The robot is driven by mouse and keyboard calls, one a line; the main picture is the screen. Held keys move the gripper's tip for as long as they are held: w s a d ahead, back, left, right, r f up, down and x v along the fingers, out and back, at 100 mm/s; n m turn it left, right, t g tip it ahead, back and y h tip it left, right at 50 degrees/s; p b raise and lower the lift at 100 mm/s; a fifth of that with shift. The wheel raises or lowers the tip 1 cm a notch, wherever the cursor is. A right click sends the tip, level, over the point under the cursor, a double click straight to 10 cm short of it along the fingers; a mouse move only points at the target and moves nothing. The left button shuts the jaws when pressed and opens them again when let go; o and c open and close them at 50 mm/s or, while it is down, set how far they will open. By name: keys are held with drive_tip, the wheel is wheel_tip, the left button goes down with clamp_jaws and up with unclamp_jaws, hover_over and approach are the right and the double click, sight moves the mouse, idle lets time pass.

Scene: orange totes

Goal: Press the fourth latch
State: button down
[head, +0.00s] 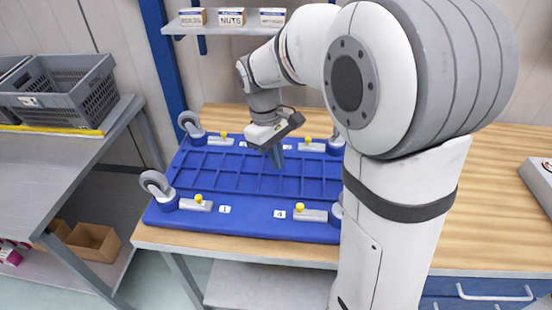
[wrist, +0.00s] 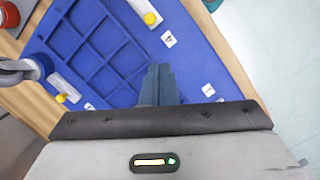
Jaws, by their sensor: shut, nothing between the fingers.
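A blue wheeled base (head: 235,222) lies wheels-up on the wooden table. It carries pale latches with yellow knobs near its corners. The fourth latch (head: 311,215), beside the label 4 (head: 279,214), is at the front right; its yellow knob (head: 300,207) stands at its left end. My gripper (head: 277,163) is shut and empty, pointing down over the ribbed middle, behind and left of that latch. In the wrist view, the shut fingers (wrist: 157,82) hang above the blue base. A latch knob (wrist: 150,18) and a label (wrist: 168,39) show beyond them; the label's digit is hard to read.
Grey casters (head: 156,184) rise at the corners; the front right one is mostly hidden by my arm. The label 1 (head: 225,209) and its latch (head: 196,205) are at the front left. A shelf with small boxes (head: 232,17) hangs behind. Grey crates (head: 72,92) stand on a left bench.

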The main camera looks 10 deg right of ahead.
drive_tip(key=shift+n+g+h, duration=0.4)
drive_tip(key=shift+n+g, duration=0.1)
drive_tip(key=shift+n, duration=0.4)
drive_tip(key=w, duration=0.1)
drive_tip(key=w+a+f, duration=0.1)
drive_tip(key=w+f, duration=0.1)
drive_tip(key=shift+w+a, duration=0.2)
drive_tip(key=shift+a, duration=0.05)
drive_tip(key=shift+f, duration=0.1)
drive_tip(key=p, duration=0.1)
approach(309, 210)
drive_tip(key=w+a+f, duration=0.2)
drive_tip(key=a, duration=0.1)
drive_tip(key=a+f, duration=0.2)
drive_tip(key=shift+w+a, duration=0.15)
drive_tip(key=shift+w, duration=0.25)
drive_tip(key=shift+s+d+f+p, duration=0.15)
drive_tip(key=shift+s+d+p, duration=0.4)
drive_tip(key=shift+s+d, duration=0.6)
drive_tip(key=shift+s+d+f, duration=0.15)
